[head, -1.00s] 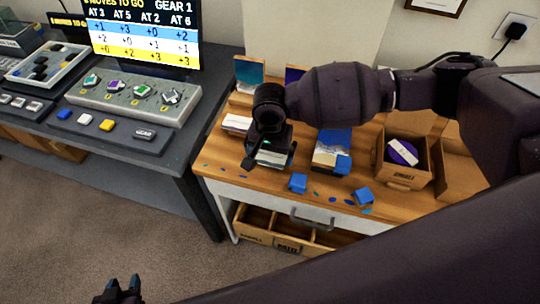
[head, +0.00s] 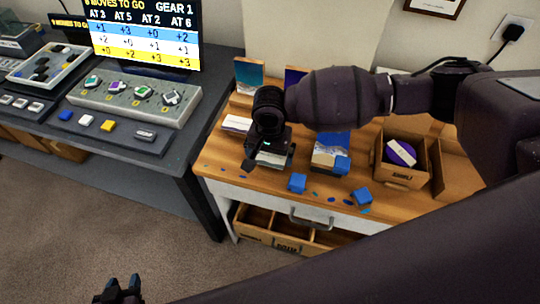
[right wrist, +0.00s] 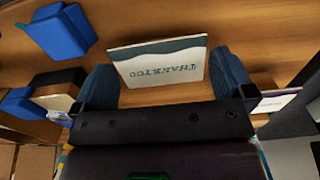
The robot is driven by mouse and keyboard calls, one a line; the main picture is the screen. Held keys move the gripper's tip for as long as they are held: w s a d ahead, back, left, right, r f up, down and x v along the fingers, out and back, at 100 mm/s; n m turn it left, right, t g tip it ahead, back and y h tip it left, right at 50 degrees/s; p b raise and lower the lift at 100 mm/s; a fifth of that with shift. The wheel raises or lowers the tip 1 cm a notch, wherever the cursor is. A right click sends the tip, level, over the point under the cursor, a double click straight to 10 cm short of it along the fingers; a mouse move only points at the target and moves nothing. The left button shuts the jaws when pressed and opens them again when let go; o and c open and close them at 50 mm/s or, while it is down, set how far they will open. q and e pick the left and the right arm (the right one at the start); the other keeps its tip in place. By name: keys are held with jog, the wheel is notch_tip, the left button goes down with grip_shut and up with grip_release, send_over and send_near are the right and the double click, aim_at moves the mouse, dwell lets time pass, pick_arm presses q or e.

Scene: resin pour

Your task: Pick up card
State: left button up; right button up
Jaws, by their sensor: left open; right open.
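A pale card with a blue-grey wavy band and the words THANK YOU (right wrist: 157,62) is in the right wrist view, between the two dark blue fingers of my right gripper (right wrist: 165,78). The fingers are apart, with wood showing beside the card. In the head view the card (head: 271,159) lies at the wooden top, partly hidden by my right gripper (head: 268,165), which points down over it. My left gripper (head: 124,284) is open and empty at the bottom left, over the carpet, far from the card.
Blue blocks (head: 297,183) and small blue flecks lie along the front of the wooden top (head: 225,165). A picture-covered item (head: 332,142) and a wooden box with a purple disc (head: 402,153) are to the right. Another white card (head: 237,123) lies left. An open drawer (head: 255,220) is below.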

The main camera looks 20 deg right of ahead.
jog(key=shift+c, duration=0.3)
jog(key=c, duration=0.4)
dwell(0.3)
